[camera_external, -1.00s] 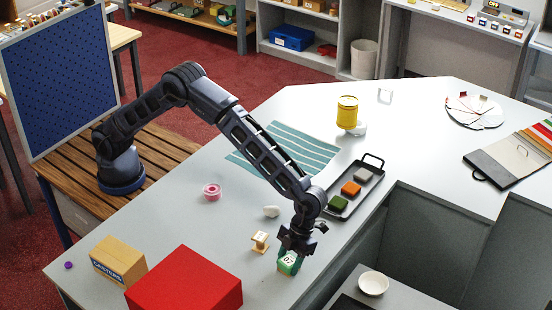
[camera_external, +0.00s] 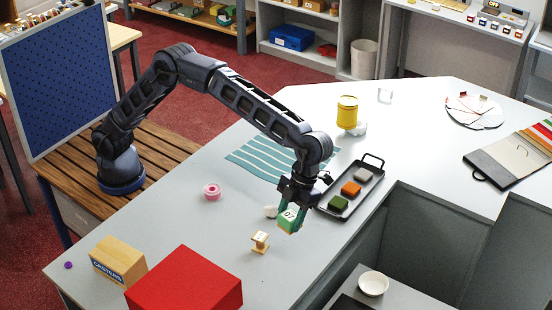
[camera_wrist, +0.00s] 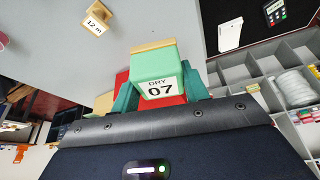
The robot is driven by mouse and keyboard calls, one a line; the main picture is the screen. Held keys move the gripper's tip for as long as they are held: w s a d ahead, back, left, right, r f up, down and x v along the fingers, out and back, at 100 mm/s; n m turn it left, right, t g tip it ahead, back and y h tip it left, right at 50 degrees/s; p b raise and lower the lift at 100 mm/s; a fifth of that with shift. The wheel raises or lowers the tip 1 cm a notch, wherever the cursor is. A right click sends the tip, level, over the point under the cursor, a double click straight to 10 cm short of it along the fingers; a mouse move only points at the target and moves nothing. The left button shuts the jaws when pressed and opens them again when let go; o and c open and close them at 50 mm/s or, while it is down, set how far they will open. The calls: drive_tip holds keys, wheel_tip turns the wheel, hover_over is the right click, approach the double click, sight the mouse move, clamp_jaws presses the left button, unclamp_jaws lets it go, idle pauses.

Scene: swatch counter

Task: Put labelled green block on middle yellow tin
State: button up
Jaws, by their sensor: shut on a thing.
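My gripper (camera_external: 292,208) is shut on the green block (camera_external: 289,221) and holds it above the counter. In the wrist view the green block (camera_wrist: 155,66) sits between the teal fingers of my gripper (camera_wrist: 160,98). Its white label reads "DRY 07", and one end has a tan layer. A yellow tin (camera_external: 347,111) stands upright farther back on the counter, up and right of my gripper. It is the only yellow tin I can make out. The wrist view does not show it.
A black tray (camera_external: 371,190) with green, orange and grey blocks lies right of my gripper. A tan spool-like piece (camera_external: 260,242) labelled "12 m", a pink ring (camera_external: 212,191) and a red box (camera_external: 185,290) are nearby. A striped teal mat (camera_external: 262,163) lies behind.

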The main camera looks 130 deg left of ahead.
drive_tip(key=shift+r, duration=0.65)
drive_tip(key=shift+a, duration=0.25)
drive_tip(key=w+a+r+n+t, duration=0.1)
drive_tip(key=a+r+n, duration=0.15)
drive_tip(key=a, duration=0.75)
drive_tip(key=a+r+n+t, duration=0.1)
drive_tip(key=a+n, duration=0.2)
drive_tip(key=a, duration=0.8)
wheel_tip(320, 180, up, 11)
drive_tip(key=n+t+y, duration=0.3)
drive_tip(key=n+y, duration=0.1)
drive_tip(key=n, duration=1.1)
hover_over(352, 102)
drive_tip(key=s, duration=0.2)
drive_tip(key=shift+t, duration=0.3)
drive_tip(key=f, duration=1.9)
drive_tip(key=shift+w+a+f, duration=0.1)
drive_tip(key=shift+w+f, duration=0.1)
drive_tip(key=shift+f, duration=0.05)
drive_tip(key=shift+f, duration=0.15)
